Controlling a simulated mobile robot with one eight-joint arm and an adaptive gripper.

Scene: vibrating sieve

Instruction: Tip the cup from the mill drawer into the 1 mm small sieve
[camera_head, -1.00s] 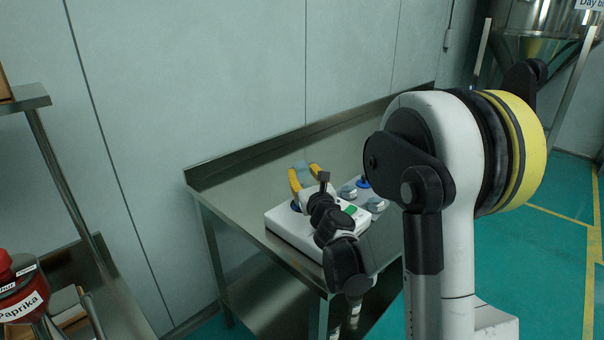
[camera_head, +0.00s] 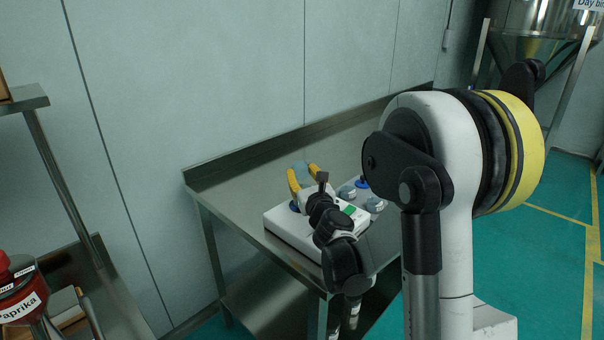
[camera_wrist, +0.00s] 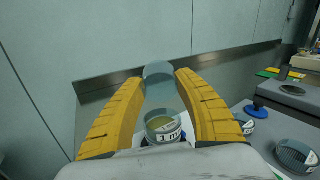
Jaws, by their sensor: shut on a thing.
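My gripper (camera_wrist: 160,80) has yellow fingers shut on a translucent grey-blue cup (camera_wrist: 160,97), held between the fingertips and tilted. In the head view my gripper (camera_head: 303,180) and the cup (camera_head: 303,170) are over the left part of a white machine (camera_head: 290,234). The 1 mm small sieve (camera_wrist: 167,136), a clear-walled round cup with a white label partly reading "1 m", stands just below the held cup in the wrist view. A yellowish surface shows inside it. My arm hides this sieve in the head view. Whether the cup still holds anything cannot be told.
Other small labelled sieves (camera_head: 347,192) (camera_wrist: 298,153) and a blue round part (camera_head: 362,184) sit to the right. The machine stands on a steel table (camera_head: 235,185) with a raised back edge against the wall. The table's left side is clear.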

